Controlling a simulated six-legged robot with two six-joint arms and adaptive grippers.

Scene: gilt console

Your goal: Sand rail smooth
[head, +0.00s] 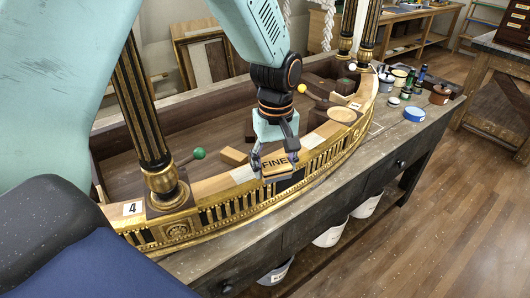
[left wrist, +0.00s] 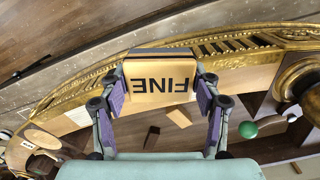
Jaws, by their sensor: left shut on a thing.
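The console's curved gilt rail (head: 240,176) runs along the bench front, with pale bare-wood stretches on its top and gold fluting on its face. My left gripper (head: 278,155) is shut on a tan sanding block (head: 275,165) marked FINE, at the middle of the rail. In the left wrist view the same block (left wrist: 160,88) sits between the two fingers of the gripper (left wrist: 161,98), its lettering upside down. The rail (left wrist: 65,95) passes beneath and beyond the block. I cannot tell whether the block touches the rail. My right gripper is out of view.
Black-and-gold columns (head: 145,105) rise from the console. Inside the frame lie a green-knobbed tool (head: 199,153), a wood block (head: 235,156) and a yellow ball (head: 302,89). Paint pots and a blue lid (head: 414,114) stand at the bench's right end. Buckets (head: 330,235) stand below.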

